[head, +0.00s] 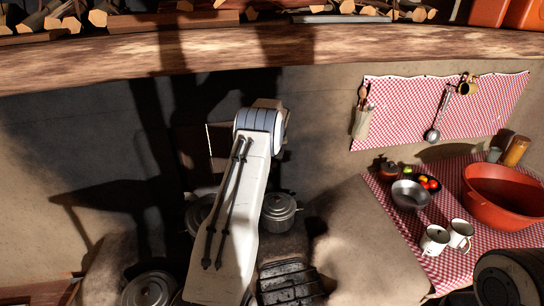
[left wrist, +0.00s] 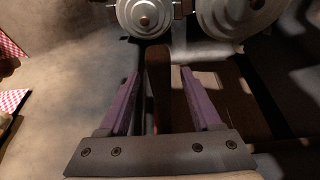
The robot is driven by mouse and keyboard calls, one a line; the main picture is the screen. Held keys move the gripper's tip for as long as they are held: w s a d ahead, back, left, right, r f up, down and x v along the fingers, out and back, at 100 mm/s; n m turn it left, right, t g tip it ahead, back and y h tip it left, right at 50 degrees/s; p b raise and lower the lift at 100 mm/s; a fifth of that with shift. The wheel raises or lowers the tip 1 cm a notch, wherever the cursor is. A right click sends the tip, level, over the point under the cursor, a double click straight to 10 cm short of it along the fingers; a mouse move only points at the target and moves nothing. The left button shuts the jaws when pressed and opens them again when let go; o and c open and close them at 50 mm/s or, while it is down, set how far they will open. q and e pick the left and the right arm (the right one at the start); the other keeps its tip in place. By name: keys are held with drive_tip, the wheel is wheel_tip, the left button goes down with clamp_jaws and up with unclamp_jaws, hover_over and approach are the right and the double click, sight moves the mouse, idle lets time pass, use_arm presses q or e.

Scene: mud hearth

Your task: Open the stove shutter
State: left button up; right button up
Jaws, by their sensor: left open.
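A dark brown panel that looks like the stove shutter (head: 194,150) sits low on the shadowed wall, partly hidden behind my left arm. My left arm reaches up the middle of the head view, and its wrist hides the fingers there. In the left wrist view my left gripper (left wrist: 160,74) is open, its two purple fingers spread. A narrow brown upright bar (left wrist: 158,95) stands between the fingers, with gaps to both; whether it is the shutter's handle or edge I cannot tell. A brown panel (left wrist: 230,92) lies to its right. My right gripper is not in view.
Lidded metal pots, one of them the right pot (head: 280,207), stand close around my left arm. A checked table (head: 450,185) with a red basin (head: 503,196), a metal bowl (head: 410,195) and white mugs is at the right. A wooden shelf (head: 330,45) with firewood crosses above.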

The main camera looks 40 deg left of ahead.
use_arm(q)
clamp_jaws()
idle(1.3)
